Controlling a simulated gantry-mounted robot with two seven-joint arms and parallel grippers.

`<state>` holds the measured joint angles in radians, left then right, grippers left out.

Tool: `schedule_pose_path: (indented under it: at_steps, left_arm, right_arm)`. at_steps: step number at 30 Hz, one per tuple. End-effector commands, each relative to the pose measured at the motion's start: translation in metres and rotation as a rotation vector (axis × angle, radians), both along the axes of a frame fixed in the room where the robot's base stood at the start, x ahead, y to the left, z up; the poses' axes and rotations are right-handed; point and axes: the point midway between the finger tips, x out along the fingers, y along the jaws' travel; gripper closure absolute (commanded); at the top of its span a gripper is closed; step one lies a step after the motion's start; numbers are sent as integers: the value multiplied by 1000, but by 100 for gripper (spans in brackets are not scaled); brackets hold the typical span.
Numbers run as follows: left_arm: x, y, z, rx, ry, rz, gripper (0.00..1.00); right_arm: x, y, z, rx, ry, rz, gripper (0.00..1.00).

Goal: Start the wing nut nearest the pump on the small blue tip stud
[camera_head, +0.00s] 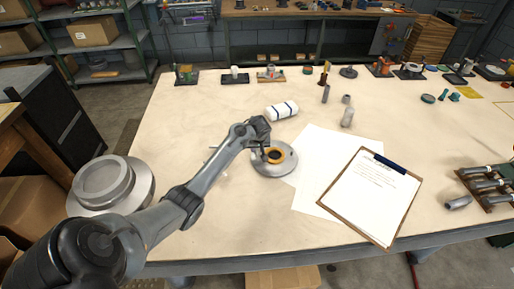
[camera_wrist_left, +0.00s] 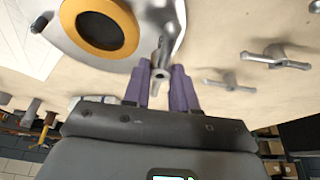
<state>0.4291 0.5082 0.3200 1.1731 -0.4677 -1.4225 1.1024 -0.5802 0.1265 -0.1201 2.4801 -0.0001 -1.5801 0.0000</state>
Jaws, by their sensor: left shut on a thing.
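The pump, a round grey metal casing (camera_head: 287,163) with an orange ring (camera_head: 274,155), sits on the table; it also fills the upper left of the left wrist view (camera_wrist_left: 140,62). My left gripper (camera_wrist_left: 162,80) has purple fingers shut on a small grey metal piece (camera_wrist_left: 163,66), seemingly a wing nut, right at the casing's edge. In the head view my left gripper (camera_head: 262,146) hides this contact. Two loose wing nuts lie on the bare table, one nearer the fingers (camera_wrist_left: 230,83) and one farther (camera_wrist_left: 275,58). A dark-tipped stud (camera_wrist_left: 40,23) shows at the casing's rim; I cannot tell its colour. My right gripper is out of view.
A white roll with dark bands (camera_head: 282,111) lies behind the casing. A clipboard (camera_head: 368,198) and white paper (camera_head: 318,150) lie to the right. Small cylinders (camera_head: 347,117) stand farther back. Parts line the back edge. The table's front left is beneath my arm.

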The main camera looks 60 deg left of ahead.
Motion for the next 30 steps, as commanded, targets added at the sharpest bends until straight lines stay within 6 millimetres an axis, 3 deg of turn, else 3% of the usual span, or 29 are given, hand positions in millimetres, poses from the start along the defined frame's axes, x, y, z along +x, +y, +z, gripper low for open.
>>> schedule_pose_path:
  at_steps: [23,30]
  left_arm:
    - [0,0,-10,1,-1,-1,100]
    - [-3,1,-3,-1,4,-143,100]
  right_arm:
    - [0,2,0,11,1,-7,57]
    - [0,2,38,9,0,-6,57]
